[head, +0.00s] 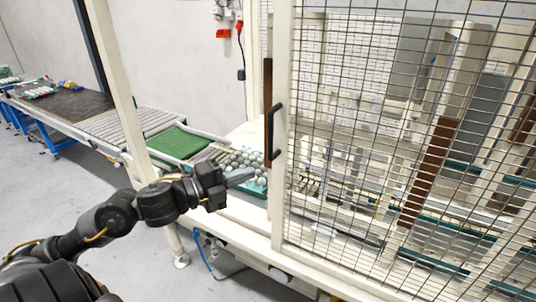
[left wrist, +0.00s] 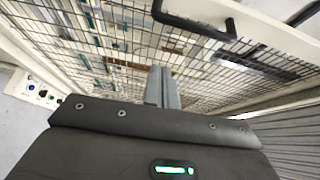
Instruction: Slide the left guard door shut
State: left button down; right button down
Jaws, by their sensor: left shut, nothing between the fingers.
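The guard door (head: 284,195) is a cream frame with wire mesh, standing to the right of an open gap in the guard. Its black handle (head: 272,132) is on the frame's left edge. In the left wrist view the handle (left wrist: 195,28) crosses the top, and the mesh (left wrist: 110,55) fills the background. My left gripper (head: 242,176) is shut and empty, in front of the gap. Its fingers point right toward the door's edge, lower than the handle. In the left wrist view the shut fingers (left wrist: 162,88) appear apart from the handle. My right gripper is not in view.
A tray of eggs (head: 247,163) sits in the gap behind my left gripper. A roller conveyor (head: 150,125) with a green belt (head: 178,142) leads in from the left. A cream post (head: 118,70) borders the gap. Grey floor lies in front.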

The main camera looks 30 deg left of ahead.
aim_at(270, 158)
pick_arm(q)
jog(key=shift+m, duration=0.3)
jog(key=w+b, duration=0.1)
jog(key=w, duration=0.2)
jog(key=w+d+b, duration=0.1)
jog(key=w, duration=0.2)
jog(key=w+b, duration=0.1)
jog(key=w, duration=0.2)
jog(key=shift+d+r+b, duration=0.25)
jog(key=shift+d+b, duration=0.05)
jog(key=shift+d, duration=0.1)
jog(key=shift+a+r, duration=0.1)
jog(key=shift+a, duration=0.25)
